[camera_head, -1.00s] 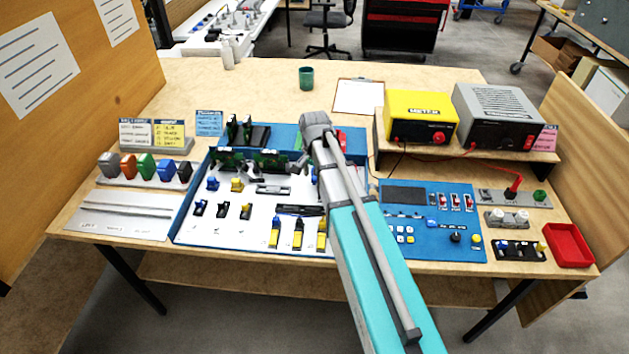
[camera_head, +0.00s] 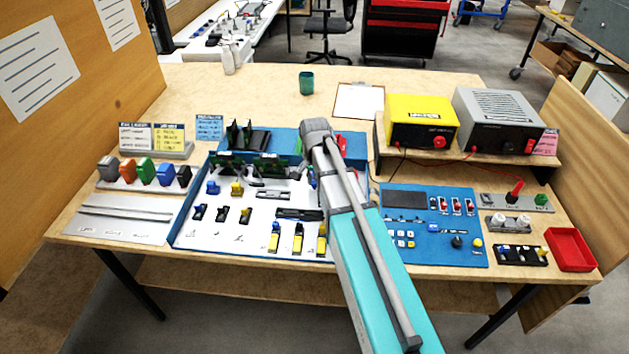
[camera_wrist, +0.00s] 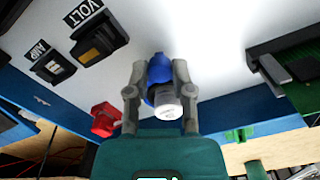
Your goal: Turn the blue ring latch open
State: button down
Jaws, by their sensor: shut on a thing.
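The blue ring latch (camera_wrist: 159,70) shows in the wrist view as a blue collar around a pale grey, round-ended connector (camera_wrist: 168,105). My gripper (camera_wrist: 160,88) has one finger on each side of it and is shut on the blue ring. The ring sits against the white panel (camera_wrist: 195,30); its exact turn angle cannot be told. In the head view my arm covers most of this spot, and the gripper there is largely hidden.
A red part (camera_wrist: 105,119) is close to the left finger. A green circuit board (camera_wrist: 305,92) in a dark holder is at the right.

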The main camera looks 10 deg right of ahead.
jog(key=shift+s+d+n, duration=0.1)
jog(key=shift+d+n, duration=0.05)
jog(key=shift+n, duration=0.15)
jog(key=d+n, duration=0.1)
jog(key=n, duration=0.3)
jog(key=shift+s+d, duration=0.35)
jog(key=shift+d+n, duration=0.55)
jog(key=shift+n, duration=0.7)
jog(key=shift+d+n, duration=0.55)
jog(key=shift+n, duration=0.7)
jog(key=shift+c, duration=2.4)
grip_release()
jog(key=shift+a+m, duration=0.15)
jog(key=shift+m, duration=0.15)
